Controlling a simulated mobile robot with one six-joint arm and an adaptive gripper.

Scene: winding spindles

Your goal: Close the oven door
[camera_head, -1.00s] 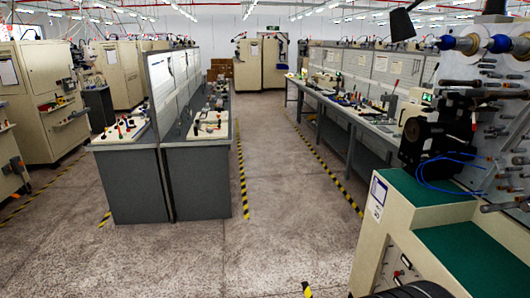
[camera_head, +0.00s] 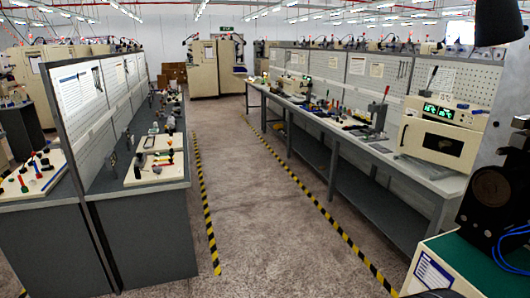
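The oven (camera_head: 441,135) is a cream box with a green lit display on top. It stands on the long workbench at the right. Its front, with a dark window, faces the aisle and looks tilted slightly outward at the top; I cannot tell surely how far the door (camera_head: 432,145) is open. The oven is well ahead of me to the right. My gripper is not in view, so I cannot tell its state.
The right workbench (camera_head: 408,166) carries tools along its length. A dark machine on a green-topped cabinet (camera_head: 424,272) stands close at the lower right. A double workbench (camera_head: 140,202) stands at the left. The aisle (camera_head: 255,200) between yellow-black floor stripes is clear.

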